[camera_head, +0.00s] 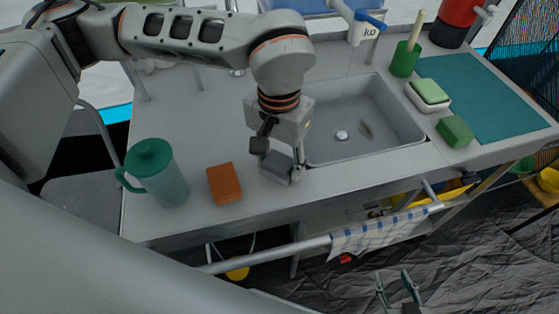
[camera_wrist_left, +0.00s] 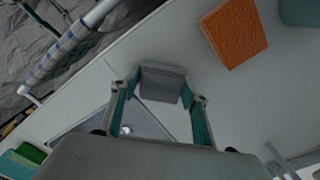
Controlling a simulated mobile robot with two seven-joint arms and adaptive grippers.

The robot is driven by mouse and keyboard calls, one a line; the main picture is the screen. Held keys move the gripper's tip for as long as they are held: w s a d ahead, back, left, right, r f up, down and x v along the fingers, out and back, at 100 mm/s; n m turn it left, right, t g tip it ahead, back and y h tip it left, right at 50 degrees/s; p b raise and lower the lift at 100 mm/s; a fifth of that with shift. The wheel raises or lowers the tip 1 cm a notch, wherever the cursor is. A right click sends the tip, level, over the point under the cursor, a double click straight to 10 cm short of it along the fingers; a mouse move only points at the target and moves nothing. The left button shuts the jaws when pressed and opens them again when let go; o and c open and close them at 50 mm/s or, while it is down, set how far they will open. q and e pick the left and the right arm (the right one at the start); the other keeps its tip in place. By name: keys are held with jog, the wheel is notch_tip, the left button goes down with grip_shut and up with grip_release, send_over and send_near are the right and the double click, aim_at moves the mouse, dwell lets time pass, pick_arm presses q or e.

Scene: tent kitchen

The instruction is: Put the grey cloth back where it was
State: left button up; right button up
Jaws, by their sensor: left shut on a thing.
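The grey cloth (camera_wrist_left: 163,82) looks like a small folded block between my left fingertips in the left wrist view. My left gripper (camera_head: 278,165) is shut on it, over the counter just left of the sink. In the head view the cloth (camera_head: 278,174) shows low under the gripper, partly hidden by the fingers. I cannot tell whether it touches the counter. My right gripper (camera_head: 397,290) is at the bottom of the head view, its two fingers apart and empty, below the counter's front edge.
An orange sponge (camera_head: 224,184) lies left of my left gripper, with a green jug (camera_head: 154,172) beyond it. The sink (camera_head: 360,125) is to the right. Green sponges (camera_head: 455,132) lie right of it. A checked towel (camera_head: 375,236) hangs on the front rail. The counter's back left is clear.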

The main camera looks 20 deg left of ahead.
aim_at(279, 163)
pick_arm(q)
jog(key=o, duration=1.3)
jog(key=shift+f, duration=0.15)
jog(key=shift+c, duration=0.2)
notch_tip(279, 163, up, 12)
jog(key=p, duration=0.1)
jog(key=shift+r, duration=0.2)
